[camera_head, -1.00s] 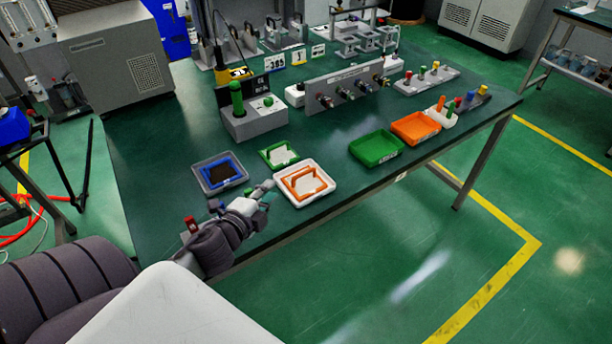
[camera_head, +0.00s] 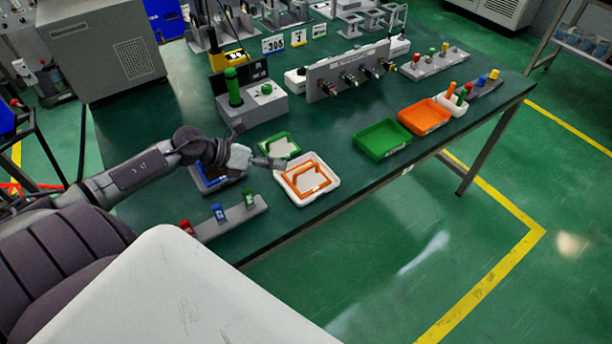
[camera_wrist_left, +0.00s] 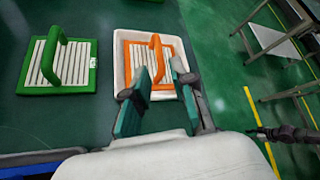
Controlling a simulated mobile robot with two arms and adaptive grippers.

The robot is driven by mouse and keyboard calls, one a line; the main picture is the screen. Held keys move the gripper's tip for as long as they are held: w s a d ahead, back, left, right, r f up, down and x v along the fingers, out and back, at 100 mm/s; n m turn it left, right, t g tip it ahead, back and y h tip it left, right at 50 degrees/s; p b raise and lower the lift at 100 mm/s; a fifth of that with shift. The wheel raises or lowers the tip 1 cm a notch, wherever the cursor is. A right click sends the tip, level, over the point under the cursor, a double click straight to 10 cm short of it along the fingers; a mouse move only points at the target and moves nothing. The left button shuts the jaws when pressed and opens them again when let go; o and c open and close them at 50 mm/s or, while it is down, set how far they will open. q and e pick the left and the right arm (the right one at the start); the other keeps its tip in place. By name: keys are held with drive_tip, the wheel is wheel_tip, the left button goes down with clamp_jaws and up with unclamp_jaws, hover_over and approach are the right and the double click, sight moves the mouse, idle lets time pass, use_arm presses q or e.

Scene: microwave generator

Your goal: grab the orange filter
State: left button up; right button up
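The orange filter (camera_head: 305,178) is a square frame with a pale slatted panel and an upright handle, lying in a white tray (camera_head: 327,190) near the table's front edge. It also shows in the left wrist view (camera_wrist_left: 139,56), with its handle (camera_wrist_left: 157,58) standing up. My left gripper (camera_head: 279,164) is at the left edge of the white tray. In the left wrist view its two fingers (camera_wrist_left: 158,88) are apart and empty, pointing at the orange filter, just short of the handle.
A green filter (camera_head: 279,146) lies beside the white tray. A blue filter in a grey tray (camera_head: 212,180) is partly hidden under my left arm. Green (camera_head: 382,139) and orange (camera_head: 423,116) bins stand to the right. A strip with coloured clips (camera_head: 232,217) lies in front.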

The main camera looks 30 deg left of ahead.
sight(306, 168)
use_arm(q)
drive_tip(key=x, duration=0.4)
drive_tip(key=shift+d, duration=0.1)
drive_tip(key=p+x, duration=0.1)
drive_tip(key=x, duration=0.4)
drive_tip(key=shift+w+f+p, duration=0.15)
drive_tip(key=shift+w+p, duration=0.1)
drive_tip(key=shift+p, duration=0.05)
drive_tip(key=shift+s, duration=0.1)
drive_tip(key=shift+c, duration=0.7)
clamp_jaws()
